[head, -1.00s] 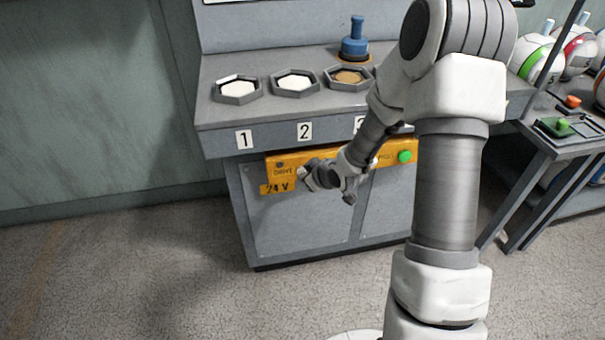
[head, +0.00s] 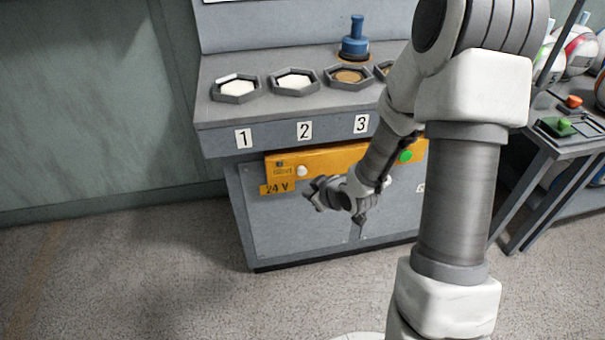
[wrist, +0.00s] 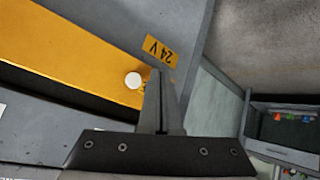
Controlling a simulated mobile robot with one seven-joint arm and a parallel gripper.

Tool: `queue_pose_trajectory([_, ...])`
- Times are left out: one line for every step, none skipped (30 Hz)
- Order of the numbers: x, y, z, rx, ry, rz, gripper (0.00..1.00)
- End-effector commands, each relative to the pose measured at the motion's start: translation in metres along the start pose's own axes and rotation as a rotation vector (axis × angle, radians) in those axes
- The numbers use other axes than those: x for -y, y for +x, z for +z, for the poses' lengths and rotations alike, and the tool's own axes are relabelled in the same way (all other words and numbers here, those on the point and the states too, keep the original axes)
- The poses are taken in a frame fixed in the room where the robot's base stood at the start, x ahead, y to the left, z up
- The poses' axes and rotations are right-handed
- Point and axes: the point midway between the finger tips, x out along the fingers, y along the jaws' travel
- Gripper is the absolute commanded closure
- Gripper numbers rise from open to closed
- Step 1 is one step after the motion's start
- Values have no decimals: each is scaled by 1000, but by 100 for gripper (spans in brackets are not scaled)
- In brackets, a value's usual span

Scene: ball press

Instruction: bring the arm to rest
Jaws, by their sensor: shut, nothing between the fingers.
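My arm reaches down in the head view in front of the grey press cabinet (head: 300,225). My gripper (head: 312,192) is just below the yellow panel (head: 345,158), near the white button (head: 302,171) and the 24 V label (head: 276,188). In the wrist view my gripper (wrist: 161,75) is shut and empty. Its fingertips appear beside the white button (wrist: 133,80) and below the 24 V label (wrist: 160,51) in the picture. I cannot tell the exact gap to the panel.
Hexagonal trays (head: 236,90) line the counter above, with a blue plunger (head: 355,40) behind. A green button (head: 406,156) is on the panel's right. A side table (head: 565,140) with balls stands at right. The floor (head: 130,270) at left is clear.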

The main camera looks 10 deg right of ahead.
Motion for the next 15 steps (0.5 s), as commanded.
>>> queue_pose_trajectory([0,0,0,0,0,0,100])
queue_pose_trajectory([0,0,0,0,0,0,100])
queue_pose_trajectory([0,0,0,0,0,0,100])
queue_pose_trajectory([0,0,0,0,0,0,100])
queue_pose_trajectory([0,0,0,0,0,0,100])
queue_pose_trajectory([0,0,0,0,0,0,100])
queue_pose_trajectory([0,0,0,0,0,0,100])
queue_pose_trajectory([0,0,0,0,0,0,100])
queue_pose_trajectory([0,0,0,0,0,0,100])
queue_pose_trajectory([-1,0,-1,1,-1,1,100])
queue_pose_trajectory([-1,-1,-1,3,-1,3,100])
queue_pose_trajectory([-3,-3,-3,9,-2,7,100])
queue_pose_trajectory([-4,-6,-4,16,-3,12,100])
queue_pose_trajectory([-6,-9,-6,24,-3,19,100])
queue_pose_trajectory([-10,-14,-9,39,-3,29,100])
